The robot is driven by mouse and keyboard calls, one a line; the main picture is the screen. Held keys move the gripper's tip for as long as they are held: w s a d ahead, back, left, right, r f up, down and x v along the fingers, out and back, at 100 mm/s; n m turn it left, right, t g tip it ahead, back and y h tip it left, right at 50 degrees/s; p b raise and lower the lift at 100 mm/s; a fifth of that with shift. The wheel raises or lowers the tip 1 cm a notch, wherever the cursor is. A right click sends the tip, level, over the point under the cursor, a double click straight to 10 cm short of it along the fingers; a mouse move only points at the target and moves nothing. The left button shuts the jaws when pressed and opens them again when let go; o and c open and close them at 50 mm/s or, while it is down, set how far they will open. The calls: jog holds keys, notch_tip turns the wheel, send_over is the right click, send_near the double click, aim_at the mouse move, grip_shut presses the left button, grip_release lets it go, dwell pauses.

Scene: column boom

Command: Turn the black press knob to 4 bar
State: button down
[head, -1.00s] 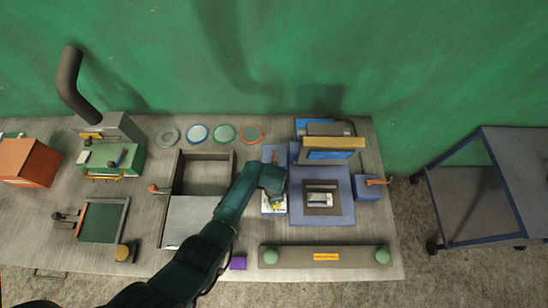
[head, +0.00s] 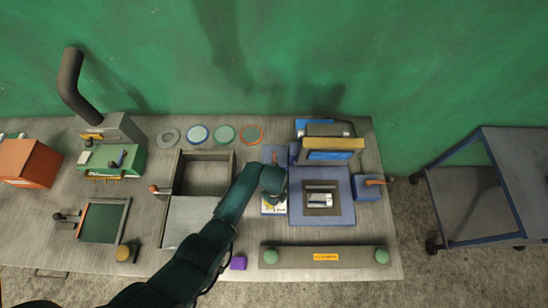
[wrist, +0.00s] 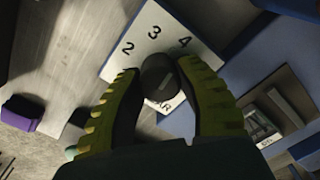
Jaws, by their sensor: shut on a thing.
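The black press knob (wrist: 158,78) stands on a white scale plate (wrist: 128,58) in the wrist view. The numbers 2, 3 and 4 show along the plate's far side, and part of the word BAR shows below the knob. My gripper (wrist: 161,84) has its two yellow-green ribbed fingers on either side of the knob and is shut on it. A small pale mark shows on the knob top, but I cannot tell which number it points to. In the head view my gripper (head: 272,196) hides the knob and covers much of the white plate (head: 273,209).
The blue press (head: 345,212) stands right of the plate, with an orange-handled box (head: 368,187) beyond. A grey bar with green buttons (head: 325,257) lies in front. A purple block (head: 238,263) is near the front edge. An open grey bin (head: 205,176) is left.

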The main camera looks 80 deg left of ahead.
jog(key=shift+d+f+m, duration=0.1)
jog(key=shift+m, duration=0.5)
jog(key=c, duration=0.6)
grip_release()
notch_tip(320, 180, up, 12)
dwell(0.5)
